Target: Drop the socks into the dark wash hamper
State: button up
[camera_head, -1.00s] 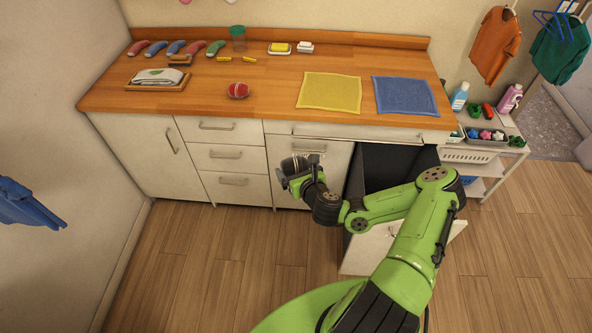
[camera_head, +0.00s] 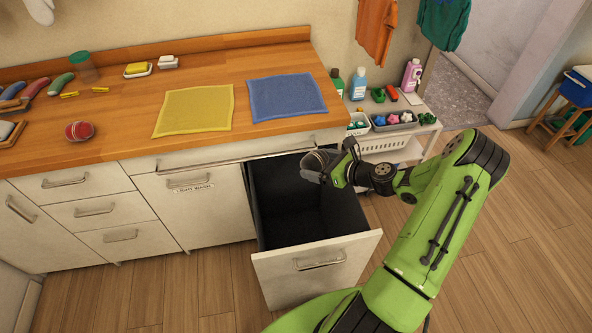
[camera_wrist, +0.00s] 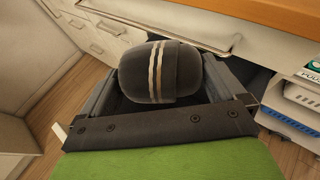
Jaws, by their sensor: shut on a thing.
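The socks (camera_wrist: 160,72) are a dark grey rolled bundle with pale and tan stripes, held between my gripper's fingers in the wrist view. My gripper (camera_head: 318,166) is shut on them; in the head view the bundle (camera_head: 314,163) shows as a grey lump at the fingertips. The dark wash hamper (camera_head: 315,268) is a pulled-out drawer with a white front and a dark, deep inside. My gripper is above the right back part of its opening, near the counter's front edge. The hamper's floor is in shadow, and its front label cannot be seen.
The closed light wash front (camera_head: 196,215) is at left. A white shelf cart (camera_head: 385,144) stands close at right.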

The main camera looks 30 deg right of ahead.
jog(key=s+d+f+n+g+y+b, duration=0.1)
jog(key=s+d+f+y+b, duration=0.1)
jog(key=f+b, duration=0.7)
jog(key=shift+s+d+n+b, duration=0.45)
jog(key=shift+s+d, duration=0.25)
jog(key=shift+s, duration=0.45)
jog(key=o, duration=0.6)
jog(key=p+v, duration=0.4)
jog(key=v, duration=1.1)
jog(key=shift+s+d+r+p, duration=0.15)
jog(key=shift+s+p, duration=0.15)
jog(key=shift+p, duration=0.1)
